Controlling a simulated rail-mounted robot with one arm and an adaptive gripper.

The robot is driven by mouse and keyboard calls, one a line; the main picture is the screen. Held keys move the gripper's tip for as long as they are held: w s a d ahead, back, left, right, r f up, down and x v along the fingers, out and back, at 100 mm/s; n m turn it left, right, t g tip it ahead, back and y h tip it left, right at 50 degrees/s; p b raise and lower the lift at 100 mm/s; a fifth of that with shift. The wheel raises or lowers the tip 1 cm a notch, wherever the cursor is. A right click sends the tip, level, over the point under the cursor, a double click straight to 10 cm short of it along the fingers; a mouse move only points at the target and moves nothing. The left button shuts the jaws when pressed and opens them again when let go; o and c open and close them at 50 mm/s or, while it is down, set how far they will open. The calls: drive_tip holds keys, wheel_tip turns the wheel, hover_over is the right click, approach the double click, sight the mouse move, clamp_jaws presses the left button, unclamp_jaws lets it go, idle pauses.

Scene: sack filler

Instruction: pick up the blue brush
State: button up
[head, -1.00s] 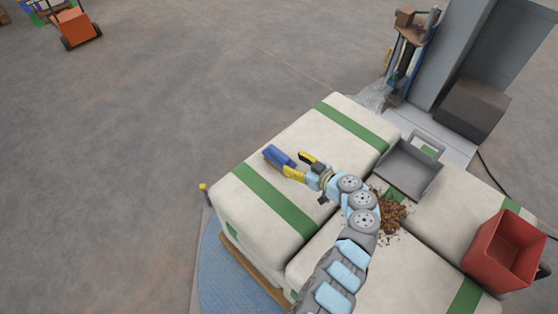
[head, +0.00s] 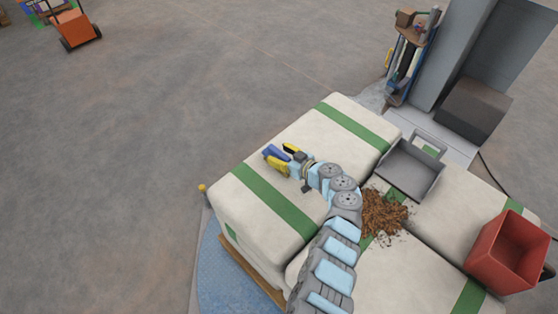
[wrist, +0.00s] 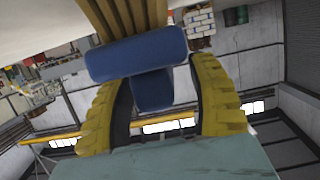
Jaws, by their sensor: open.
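The blue brush (head: 272,151) lies on the white sack with green bands, near its middle. In the wrist view the brush (wrist: 137,54) shows its blue block, with brown bristles above and a short blue handle pointing towards my palm. My gripper (head: 278,154) has yellow fingers and is open around the brush. In the wrist view the handle is between the open fingers of my gripper (wrist: 155,80), with gaps on both sides. The fingers cover part of the brush in the head view.
A pile of brown crumbs (head: 384,214) lies on the sacks beside my arm. A grey dustpan (head: 410,170) and a red bin (head: 506,252) stand to the right. A grey machine (head: 450,55) is at the back right.

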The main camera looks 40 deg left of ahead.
drive_tip(key=shift+a+f, duration=0.15)
drive_tip(key=shift+a, duration=0.1)
drive_tip(key=shift+c, duration=0.2)
clamp_jaws()
